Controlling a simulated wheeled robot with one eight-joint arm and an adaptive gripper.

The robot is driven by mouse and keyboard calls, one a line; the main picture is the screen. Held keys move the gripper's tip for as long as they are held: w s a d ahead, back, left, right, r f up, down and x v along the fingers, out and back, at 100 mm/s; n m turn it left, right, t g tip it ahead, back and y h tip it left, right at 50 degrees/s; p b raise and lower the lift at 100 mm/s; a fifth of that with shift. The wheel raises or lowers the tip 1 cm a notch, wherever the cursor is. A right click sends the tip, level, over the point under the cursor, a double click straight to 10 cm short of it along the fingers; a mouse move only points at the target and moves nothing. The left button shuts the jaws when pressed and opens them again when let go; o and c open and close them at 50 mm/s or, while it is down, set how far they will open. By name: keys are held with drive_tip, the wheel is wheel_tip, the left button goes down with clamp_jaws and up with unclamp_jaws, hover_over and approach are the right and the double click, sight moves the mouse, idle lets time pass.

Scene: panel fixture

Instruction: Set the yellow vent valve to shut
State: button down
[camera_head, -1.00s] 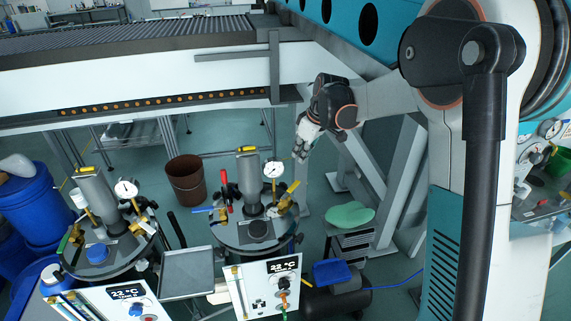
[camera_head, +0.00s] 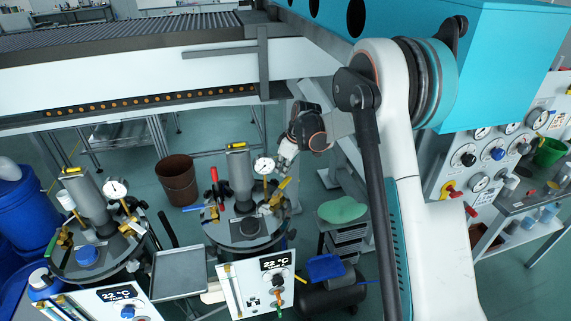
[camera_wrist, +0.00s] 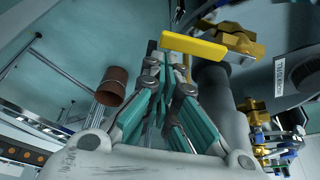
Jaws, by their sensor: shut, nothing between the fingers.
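The yellow vent valve lever (camera_head: 283,184) is on the right side of the middle vessel (camera_head: 246,244), tilted up to the right. In the wrist view the lever (camera_wrist: 194,47) is a flat yellow bar joined to a brass valve body (camera_wrist: 236,42). My gripper (camera_head: 282,165) is just above the lever in the head view. In the wrist view the shut, empty fingertips (camera_wrist: 165,58) are close to the bar's free end. I cannot tell whether they touch it. The lever's pivot is partly hidden in the head view.
A pressure gauge (camera_head: 264,165) stands close to the lever. A red lever (camera_head: 214,176) and a blue lever (camera_head: 194,208) are on the same vessel's left. A similar vessel (camera_head: 88,262) stands further left. A brown bin (camera_head: 177,180) is behind, and a conveyor frame crosses the back.

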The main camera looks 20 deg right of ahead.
drive_tip(key=shift+w+a+f, duration=0.1)
drive_tip(key=shift+f, duration=0.45)
drive_tip(key=shift+d+m, duration=0.25)
drive_tip(key=shift+m, duration=0.15)
drive_tip(key=shift+s+d, duration=0.1)
drive_tip(key=shift+s, duration=0.1)
drive_tip(key=s+d+m, duration=0.1)
drive_tip(key=d+m+h, duration=0.1)
drive_tip(key=m, duration=0.1)
drive_tip(key=shift+s+t+b, duration=0.35)
drive_tip(key=shift+t, duration=0.05)
drive_tip(key=s+d+m+h+b, duration=0.1)
drive_tip(key=s+m+h, duration=0.3)
drive_tip(key=s+m, duration=0.6)
drive_tip(key=shift+d+m, duration=0.15)
drive_tip(key=shift+m, duration=1.35)
drive_tip(key=shift+s, duration=0.15)
